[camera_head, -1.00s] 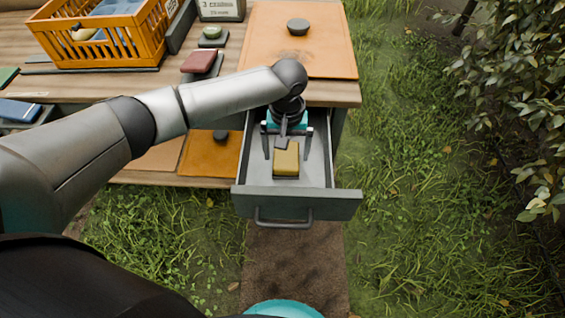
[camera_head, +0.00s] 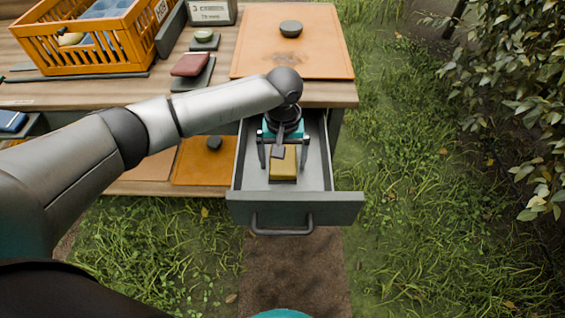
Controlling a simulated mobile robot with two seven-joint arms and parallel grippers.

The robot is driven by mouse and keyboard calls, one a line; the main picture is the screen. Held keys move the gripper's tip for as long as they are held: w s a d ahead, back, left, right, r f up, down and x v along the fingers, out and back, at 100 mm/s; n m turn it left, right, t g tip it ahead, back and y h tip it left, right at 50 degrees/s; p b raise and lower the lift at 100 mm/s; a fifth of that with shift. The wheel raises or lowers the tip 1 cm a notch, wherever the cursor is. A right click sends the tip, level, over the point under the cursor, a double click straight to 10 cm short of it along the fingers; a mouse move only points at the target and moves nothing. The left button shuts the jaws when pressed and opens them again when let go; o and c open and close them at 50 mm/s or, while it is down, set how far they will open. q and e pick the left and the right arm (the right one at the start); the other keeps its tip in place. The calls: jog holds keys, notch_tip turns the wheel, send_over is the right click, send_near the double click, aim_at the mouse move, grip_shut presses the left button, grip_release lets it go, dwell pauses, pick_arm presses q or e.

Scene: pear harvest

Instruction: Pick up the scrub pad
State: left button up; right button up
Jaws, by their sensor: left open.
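The scrub pad (camera_head: 284,166), a yellow block with a dark underside, lies in the open grey drawer (camera_head: 297,209). My left gripper (camera_head: 282,165) reaches down into the drawer from above. Its two dark fingers are spread, one to the left and one to the right of the pad's far part. I cannot tell how far down the fingertips are beside the pad. Part of the gripper covers the pad's far left corner. My right gripper is not in view.
An orange crate (camera_head: 112,46) stands at the back left of the wooden table (camera_head: 150,92). A dark red block (camera_head: 191,64) and an orange board (camera_head: 262,64) with a dark round piece (camera_head: 291,28) are on the tabletop. Grass lies to the right, with a leafy bush (camera_head: 520,90).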

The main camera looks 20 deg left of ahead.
pick_arm(q)
jog(key=c, duration=1.1)
jog(key=shift+r, duration=0.1)
jog(key=shift+c, duration=0.2)
jog(key=shift+r, duration=0.15)
jog(key=shift+r+p, duration=0.45)
jog(key=shift+r, duration=0.15)
notch_tip(320, 180, up, 7)
jog(key=p, duration=0.3)
jog(key=shift+f, duration=0.2)
jog(key=shift+r+p, duration=0.4)
jog(key=shift+r, duration=0.5)
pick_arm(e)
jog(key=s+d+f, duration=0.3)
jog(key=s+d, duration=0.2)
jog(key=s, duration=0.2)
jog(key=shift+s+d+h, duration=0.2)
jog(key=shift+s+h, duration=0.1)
